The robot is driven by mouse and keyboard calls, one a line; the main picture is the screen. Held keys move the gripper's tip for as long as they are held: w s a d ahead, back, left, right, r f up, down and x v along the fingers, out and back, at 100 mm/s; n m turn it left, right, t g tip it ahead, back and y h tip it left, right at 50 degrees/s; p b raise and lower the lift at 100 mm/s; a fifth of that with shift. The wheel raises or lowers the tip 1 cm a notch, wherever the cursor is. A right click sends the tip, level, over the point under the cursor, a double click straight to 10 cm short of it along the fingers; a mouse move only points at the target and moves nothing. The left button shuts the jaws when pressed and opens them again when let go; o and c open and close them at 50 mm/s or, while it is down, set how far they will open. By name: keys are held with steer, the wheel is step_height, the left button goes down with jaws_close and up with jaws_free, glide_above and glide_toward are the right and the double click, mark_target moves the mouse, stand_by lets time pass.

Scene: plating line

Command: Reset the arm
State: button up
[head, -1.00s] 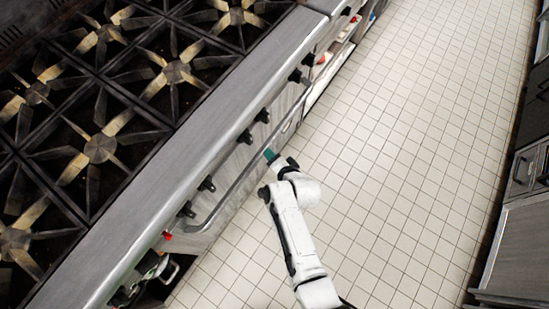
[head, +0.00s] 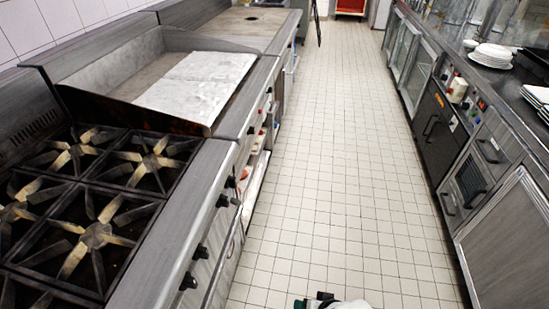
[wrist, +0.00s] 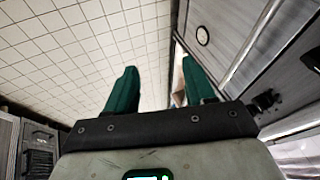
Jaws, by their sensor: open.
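My gripper (wrist: 160,82) shows in the wrist view with its two green fingers apart and nothing between them. In the head view only the top of my gripper (head: 312,302) and a bit of white arm show at the bottom edge, over the tiled floor. The rest of the arm is out of the picture. The gripper is to the right of the stove front, apart from it as far as I can tell.
The stove (head: 95,235) with burners and front knobs runs along the left, with a griddle (head: 195,82) beyond it. Cabinets and a steel counter (head: 520,110) with stacked plates (head: 490,54) line the right. The tiled floor (head: 330,170) between them is clear.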

steer(key=s+d+r+g+h, duration=0.2)
steer(key=s+d+r, duration=0.4)
steer(key=s+d, duration=0.3)
steer(key=s+d+r+g+h, duration=0.1)
steer(key=s+d+r, duration=0.5)
steer(key=s, duration=0.5)
steer(key=d, duration=0.2)
steer(key=shift+d+r+g+h, duration=0.35)
steer(key=shift+d+g+h, duration=0.05)
